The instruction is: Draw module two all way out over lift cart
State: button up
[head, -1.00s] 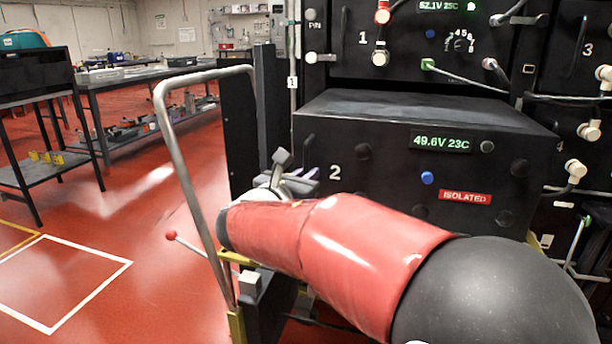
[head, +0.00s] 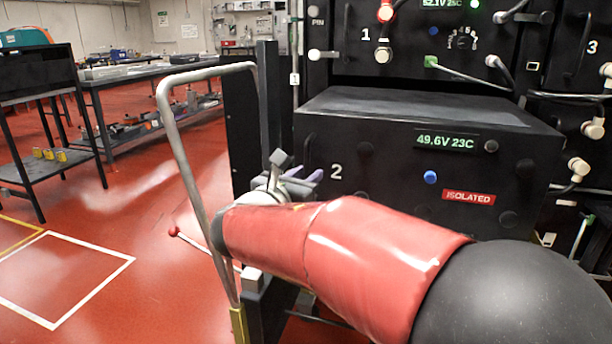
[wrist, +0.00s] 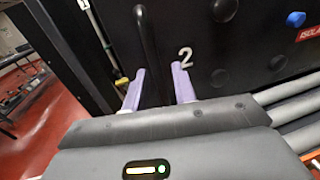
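Module two (head: 390,165) is a black box marked "2", with a 49.6V 23C display and a red ISOLATED label. It stands out from the rack, with much of its top showing.
Module one (head: 425,45) sits above in the rack, with cables plugged into its face. Other modules with cables stand at the right. A red-knobbed lever (head: 174,231) sticks out left of the cart. Red floor at the left is open, with benches (head: 150,90) behind.

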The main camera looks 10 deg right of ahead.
jog(key=v, duration=0.7)
jog(key=shift+s+a, duration=0.2)
jog(key=shift+s, duration=0.1)
jog(key=s+d+f+m+g+y, duration=0.1)
jog(key=s+d+f+m+g, duration=0.4)
jog(key=d, duration=0.3)
jog(key=s+d+f+m+g+y, duration=0.1)
jog(key=s+d+f+m+g, duration=0.2)
jog(key=s+d+m, duration=0.3)
jog(key=s+f+m+y, duration=0.3)
jog(key=s+m+y, duration=0.1)
jog(key=m, duration=0.5)
jog(key=s+f+m+g+y, duration=0.1)
jog(key=s+f+m+y, duration=0.2)
jog(key=s+m, duration=0.4)
jog(key=shift+a+f+m+y+p, duration=0.2)
jog(key=shift+f+m+y+p, duration=0.25)
jog(key=shift+m, duration=0.75)
